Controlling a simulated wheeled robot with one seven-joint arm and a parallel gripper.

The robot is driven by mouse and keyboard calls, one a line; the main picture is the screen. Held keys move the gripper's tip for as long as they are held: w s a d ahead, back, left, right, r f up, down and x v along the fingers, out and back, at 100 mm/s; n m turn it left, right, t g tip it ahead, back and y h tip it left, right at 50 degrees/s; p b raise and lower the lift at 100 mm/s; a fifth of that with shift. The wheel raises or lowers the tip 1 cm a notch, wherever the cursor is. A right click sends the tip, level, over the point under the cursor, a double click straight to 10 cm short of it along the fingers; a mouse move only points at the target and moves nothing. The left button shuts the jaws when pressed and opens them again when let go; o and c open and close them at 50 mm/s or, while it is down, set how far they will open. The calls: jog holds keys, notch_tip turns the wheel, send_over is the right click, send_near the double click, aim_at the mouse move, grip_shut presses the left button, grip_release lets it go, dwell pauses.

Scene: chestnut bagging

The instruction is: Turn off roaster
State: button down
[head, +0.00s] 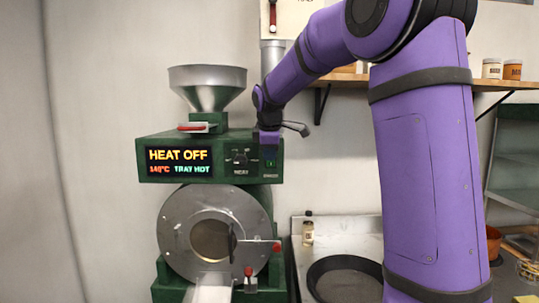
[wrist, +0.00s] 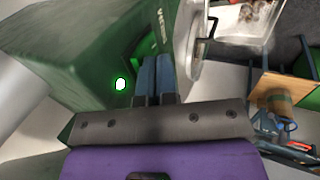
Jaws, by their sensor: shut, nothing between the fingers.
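The green roaster (head: 145,172) stands against the wall, with a metal hopper on top and a round drum door below. Its display (head: 178,160) reads "HEAT OFF", about 140°C and "TRAY HOT". A dark heat knob (head: 240,157) sits right of the display. A small green-lit switch (head: 270,162) is at the panel's right end. My gripper (head: 269,142) is at the panel's right end, just above that switch. In the wrist view its blue fingers (wrist: 155,65) are together and empty beside the green housing (wrist: 80,60). A bright green-white light (wrist: 120,84) glows left of them. Contact cannot be told.
A red-handled lever (head: 262,245) sticks out at the drum door. A dark round pan (head: 345,280) and a small jar (head: 308,233) are on the metal counter to the right. A shelf (head: 500,85) with jars is behind my arm.

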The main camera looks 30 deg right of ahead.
jog(key=shift+w, duration=0.1)
jog(key=shift+w+d+r, duration=0.1)
jog(key=shift+w+d, duration=0.1)
jog(key=shift+r, duration=0.8)
